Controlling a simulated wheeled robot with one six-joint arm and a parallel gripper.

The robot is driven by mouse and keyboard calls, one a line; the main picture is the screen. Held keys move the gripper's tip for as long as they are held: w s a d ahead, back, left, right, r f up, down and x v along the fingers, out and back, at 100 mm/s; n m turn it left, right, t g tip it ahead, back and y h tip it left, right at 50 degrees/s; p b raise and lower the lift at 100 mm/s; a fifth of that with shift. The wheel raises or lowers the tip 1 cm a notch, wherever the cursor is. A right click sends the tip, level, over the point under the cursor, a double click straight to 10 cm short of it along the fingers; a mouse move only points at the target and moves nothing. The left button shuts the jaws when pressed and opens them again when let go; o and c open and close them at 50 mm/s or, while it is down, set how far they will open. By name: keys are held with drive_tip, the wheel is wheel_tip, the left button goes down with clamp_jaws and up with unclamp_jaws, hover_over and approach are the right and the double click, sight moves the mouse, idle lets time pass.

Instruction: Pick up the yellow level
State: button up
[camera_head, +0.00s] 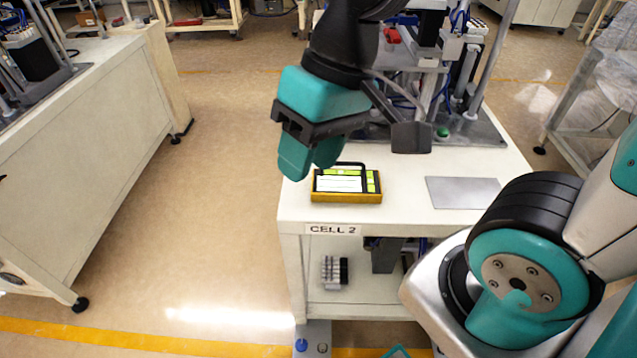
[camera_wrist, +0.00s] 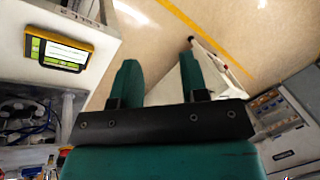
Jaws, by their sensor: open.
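A yellow box-like object (camera_head: 347,198) lies on the front left of the white table marked CELL 2. It has a dark rim and a top with white and bright green panels. It is the only yellow object on that table, but I cannot tell for sure that it is a level. It also shows in the wrist view (camera_wrist: 62,66), at the upper left, off to the left of my fingers. My gripper (camera_head: 310,165), with teal fingers, hangs above and slightly left of it. The fingers (camera_wrist: 158,66) are apart, with nothing between them.
A flat grey plate (camera_head: 463,192) lies to the right on the same white table (camera_head: 410,178). Machinery with columns (camera_head: 440,100) stands at the table's back. A pale workbench (camera_head: 90,130) is at the left. Open floor (camera_head: 225,150) lies between.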

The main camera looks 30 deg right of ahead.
drive_tip(key=w+d+f+m+h+b, duration=0.1)
drive_tip(key=w+d+f+m+h, duration=0.15)
drive_tip(key=w+d+m, duration=0.85)
drive_tip(key=m+h+b, duration=0.1)
drive_tip(key=m, duration=1.5)
hover_over(347, 163)
wheel_tip(347, 163, down, 5)
drive_tip(key=shift+m, duration=0.5)
drive_tip(key=f, duration=1.2)
drive_tip(key=shift+d, duration=0.3)
drive_tip(key=shift+a+f+p, duration=0.15)
drive_tip(key=shift+f+p, duration=0.15)
drive_tip(key=shift+f, duration=1.1)
drive_tip(key=shift+a+f+p, duration=0.1)
drive_tip(key=shift+f+p, duration=0.2)
drive_tip(key=shift+f, duration=1.1)
clamp_jaws()
